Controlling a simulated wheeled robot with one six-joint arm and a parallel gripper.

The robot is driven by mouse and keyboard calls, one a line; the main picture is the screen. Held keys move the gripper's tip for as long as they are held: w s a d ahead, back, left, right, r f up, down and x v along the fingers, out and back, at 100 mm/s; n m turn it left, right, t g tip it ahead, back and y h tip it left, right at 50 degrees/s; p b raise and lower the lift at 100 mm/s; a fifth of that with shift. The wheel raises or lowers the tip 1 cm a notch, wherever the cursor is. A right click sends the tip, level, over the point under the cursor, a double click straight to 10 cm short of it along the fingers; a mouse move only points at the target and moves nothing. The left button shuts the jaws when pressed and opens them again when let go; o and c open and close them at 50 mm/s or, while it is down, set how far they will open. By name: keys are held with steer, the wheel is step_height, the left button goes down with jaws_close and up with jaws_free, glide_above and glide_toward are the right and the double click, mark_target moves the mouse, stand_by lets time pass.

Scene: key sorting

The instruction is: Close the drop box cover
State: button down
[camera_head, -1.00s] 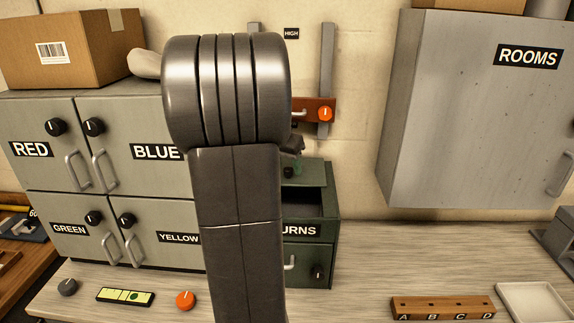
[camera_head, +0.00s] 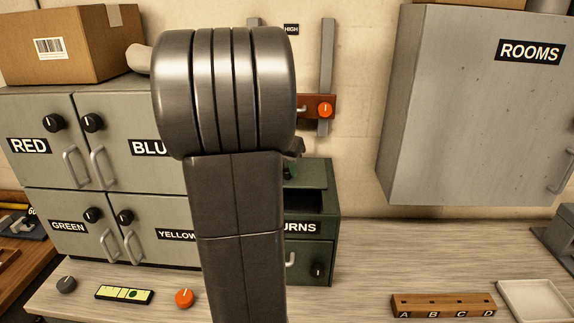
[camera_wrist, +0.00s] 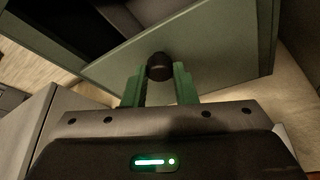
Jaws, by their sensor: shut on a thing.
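The drop box is the dark green box (camera_head: 328,232) whose label ends in "URNS", on the bench, partly hidden by my arm. Its green cover (camera_head: 313,172) is at the top rear, with a dark opening in front of it. In the wrist view the cover (camera_wrist: 215,55) is a tilted flat panel, with the dark opening beyond at upper left. My gripper (camera_wrist: 158,76) is shut on the cover's black knob (camera_wrist: 160,63), one green finger on each side.
Grey lockers (camera_head: 65,135) stand left of the drop box, with a cardboard box (camera_head: 90,45) on top. A grey ROOMS cabinet (camera_head: 470,120) hangs at right. A wooden key block (camera_head: 443,303) and a white tray (camera_head: 535,302) lie front right. The bench between is clear.

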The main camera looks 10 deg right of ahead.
steer(key=s+a+b, duration=0.2)
steer(key=s, duration=0.8)
steer(key=shift+s, duration=0.15)
steer(key=c, duration=1.6)
jaws_free()
steer(key=o, duration=0.4)
steer(key=shift+s+a, duration=0.1)
steer(key=shift+s, duration=0.1)
steer(key=shift+o, duration=0.2)
steer(key=shift+w, duration=0.1)
steer(key=shift+r, duration=0.1)
steer(key=v, duration=1.3)
steer(key=shift+s+r, duration=0.2)
steer(key=shift+r, duration=0.05)
